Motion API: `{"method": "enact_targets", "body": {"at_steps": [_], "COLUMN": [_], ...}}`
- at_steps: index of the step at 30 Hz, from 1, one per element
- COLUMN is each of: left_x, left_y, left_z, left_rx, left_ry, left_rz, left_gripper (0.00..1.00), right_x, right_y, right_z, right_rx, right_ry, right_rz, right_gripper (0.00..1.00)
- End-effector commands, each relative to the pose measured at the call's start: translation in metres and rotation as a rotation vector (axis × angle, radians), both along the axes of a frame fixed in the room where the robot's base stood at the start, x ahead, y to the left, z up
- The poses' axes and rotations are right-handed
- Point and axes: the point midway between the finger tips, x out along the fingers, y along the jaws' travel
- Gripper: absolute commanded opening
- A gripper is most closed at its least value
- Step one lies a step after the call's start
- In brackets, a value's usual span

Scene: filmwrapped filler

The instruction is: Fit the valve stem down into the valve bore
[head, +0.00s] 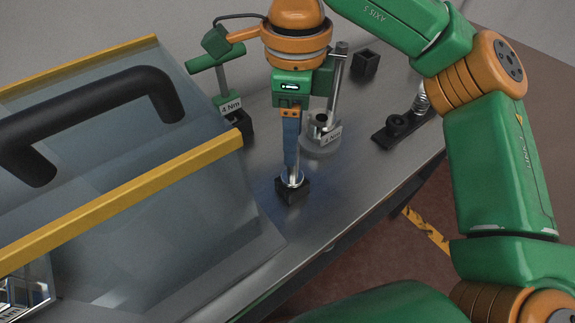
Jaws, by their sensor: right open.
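My right gripper (292,172) points straight down, its blue fingers at a small black square block (291,192) near the table's front edge. The fingers are open. A slim silver part with a round flange (297,180), possibly the valve stem, stands upright in or on the block, beside the fingertips. The fingers partly hide it. Behind, a round grey base with a tall silver post (338,90) and a "4 Nm" label stands on the table; I cannot tell whether it holds the valve bore. My left gripper is not in view.
A large clear cover with yellow edges (130,200) and a black handle (90,120) fills the left. A green T-handled tool (222,75) stands in a black holder. A black plate (388,137) with a ring and a spring lies right. An empty-looking black box (365,62) stands behind.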

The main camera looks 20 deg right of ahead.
Motion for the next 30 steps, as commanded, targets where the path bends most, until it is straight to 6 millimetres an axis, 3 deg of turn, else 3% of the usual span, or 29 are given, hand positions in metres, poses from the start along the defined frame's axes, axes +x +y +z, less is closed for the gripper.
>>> {"method": "enact_targets", "body": {"at_steps": [4, 12, 19, 20, 26, 30], "left_x": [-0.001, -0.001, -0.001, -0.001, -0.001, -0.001], "left_y": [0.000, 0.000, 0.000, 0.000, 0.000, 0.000], "left_z": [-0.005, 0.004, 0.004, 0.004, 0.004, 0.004], "left_rx": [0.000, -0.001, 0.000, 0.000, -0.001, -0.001], "left_ry": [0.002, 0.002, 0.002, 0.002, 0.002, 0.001], "left_rz": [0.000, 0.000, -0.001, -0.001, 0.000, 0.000], "left_gripper": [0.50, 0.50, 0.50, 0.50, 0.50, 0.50], "right_x": [0.000, 0.001, 0.001, 0.001, 0.001, 0.001], "right_y": [0.000, -0.001, -0.001, -0.001, -0.001, -0.001], "right_z": [-0.020, -0.065, -0.070, -0.070, -0.070, -0.070], "right_rx": [-0.001, -0.001, 0.000, 0.000, 0.000, 0.000], "right_ry": [0.004, 0.003, 0.000, 0.000, 0.000, 0.000], "right_rz": [0.002, -0.001, 0.000, 0.000, 0.000, 0.000], "right_gripper": [0.60, 0.60, 0.60, 0.57, 0.03, 0.00]}}
